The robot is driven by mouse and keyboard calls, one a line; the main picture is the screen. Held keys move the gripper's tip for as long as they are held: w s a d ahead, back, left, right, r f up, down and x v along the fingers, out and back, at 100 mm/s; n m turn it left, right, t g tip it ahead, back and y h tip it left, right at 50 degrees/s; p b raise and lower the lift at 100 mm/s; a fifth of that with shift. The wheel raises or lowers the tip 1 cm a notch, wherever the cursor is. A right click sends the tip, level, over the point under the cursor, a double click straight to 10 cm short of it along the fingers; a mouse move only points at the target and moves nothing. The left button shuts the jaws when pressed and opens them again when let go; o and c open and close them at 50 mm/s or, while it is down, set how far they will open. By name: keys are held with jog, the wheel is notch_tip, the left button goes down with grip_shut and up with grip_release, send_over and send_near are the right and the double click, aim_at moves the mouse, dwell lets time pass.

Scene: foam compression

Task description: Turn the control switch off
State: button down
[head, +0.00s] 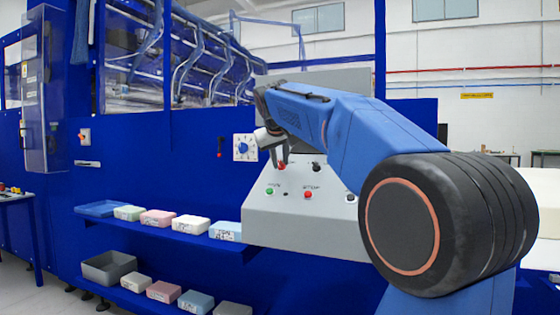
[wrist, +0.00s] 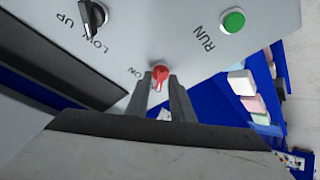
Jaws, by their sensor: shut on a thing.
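The control switch is a small red knob (wrist: 160,73) on the grey sloped console (head: 262,227). The lettering "ON" is beside it in the wrist view. In the head view the red knob (head: 281,166) shows just below my gripper (head: 278,158). In the wrist view my gripper (wrist: 160,88) has one finger on each side of the knob and is shut on it. The fingers partly hide the knob's sides and any other lettering around it.
A black selector marked LOW and UP (wrist: 95,16) and a green RUN button (wrist: 233,21) are close by on the panel. A red STOP button (head: 308,195) sits lower. Blue shelves (head: 185,233) with foam blocks are to the left in the head view.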

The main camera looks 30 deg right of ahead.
dwell(0.3)
jog(key=c, duration=1.9)
grip_release()
jog(key=v, duration=1.7)
jog(key=shift+s, duration=0.2)
